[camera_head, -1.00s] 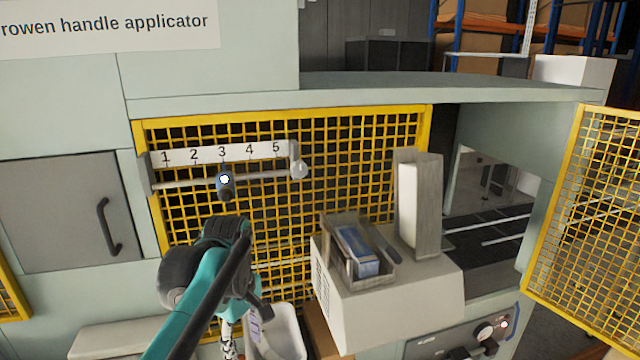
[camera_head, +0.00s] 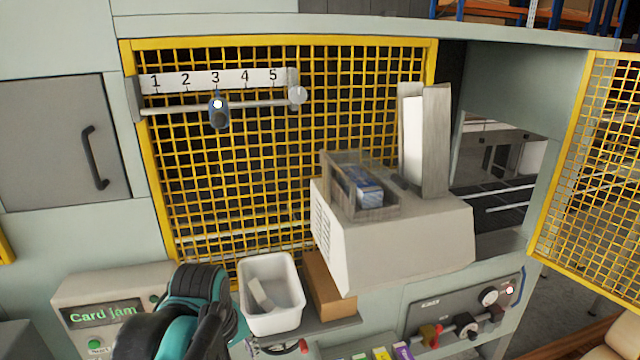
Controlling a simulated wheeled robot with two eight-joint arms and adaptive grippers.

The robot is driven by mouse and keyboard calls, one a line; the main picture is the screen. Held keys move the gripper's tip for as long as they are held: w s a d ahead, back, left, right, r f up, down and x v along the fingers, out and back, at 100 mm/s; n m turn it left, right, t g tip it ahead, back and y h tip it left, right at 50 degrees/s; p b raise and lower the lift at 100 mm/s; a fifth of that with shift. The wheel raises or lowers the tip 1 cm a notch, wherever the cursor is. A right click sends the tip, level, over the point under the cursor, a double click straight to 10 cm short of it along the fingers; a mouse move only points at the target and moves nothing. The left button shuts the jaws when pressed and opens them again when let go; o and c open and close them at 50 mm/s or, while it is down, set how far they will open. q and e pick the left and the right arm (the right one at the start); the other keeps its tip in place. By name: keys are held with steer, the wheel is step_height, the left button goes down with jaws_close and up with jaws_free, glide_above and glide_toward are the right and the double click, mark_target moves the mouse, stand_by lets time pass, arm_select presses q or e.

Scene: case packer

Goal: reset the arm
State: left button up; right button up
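My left arm, teal and black, comes in at the bottom left of the head view, its upper part in front of the machine near the screen box. Its gripper is not clearly seen; dark parts show by the white bin, but no fingertips can be made out. My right arm and gripper are out of view. A dark blue slider knob (camera_head: 219,112) sits on the metal rail under the number 3 of the white scale (camera_head: 215,80). No gripper touches the knob.
A white bin (camera_head: 270,323) holding a pale piece and a brown carton (camera_head: 328,288) stand on a shelf. A screen box (camera_head: 105,288) reads "Card jam". A card magazine (camera_head: 385,209) sits on a beige housing. A yellow mesh door (camera_head: 592,160) stands open at right.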

arm_select(q)
steer(key=s+a+f+m+t+b, duration=0.1)
steer(key=s+f+m+t+b, duration=0.1)
steer(key=f+b, duration=0.8)
steer(key=s+f+m+t+b, duration=0.2)
steer(key=s+f+m+b, duration=0.3)
steer(key=f, duration=1.6)
steer(key=b, duration=0.5)
steer(key=shift+a+m+t+b, duration=0.3)
steer(key=shift+a+b, duration=0.05)
steer(key=shift+a, duration=0.05)
steer(key=shift+f, duration=0.15)
